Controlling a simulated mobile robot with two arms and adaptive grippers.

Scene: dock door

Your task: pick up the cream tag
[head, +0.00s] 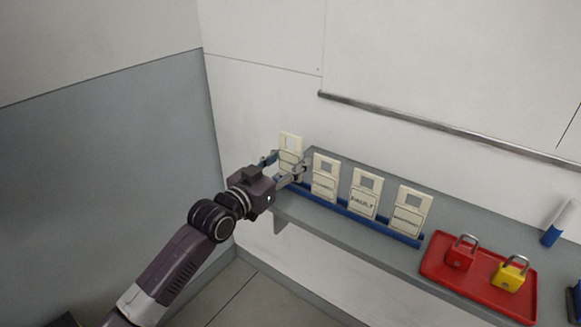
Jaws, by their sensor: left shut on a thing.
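Several cream tags with square holes stand in a row at the blue rack (345,210) on the grey shelf. My left gripper (284,167) is shut on the leftmost cream tag (291,143), with its fingers at the two sides of the tag. This tag is upright and sits a little higher than the others. The gripper hides its lower part, so I cannot tell whether it touches the rack. The other cream tags are the second tag (325,177), one reading "FAULT" (365,194) and a rightmost one with small lettering (409,213). My right gripper is out of view.
A red tray (434,262) to the right holds a red padlock (461,255) and a yellow padlock (509,277). A blue and white marker-like object (552,234) stands near the wall. A metal rail (440,127) runs along the wall above the shelf (390,257).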

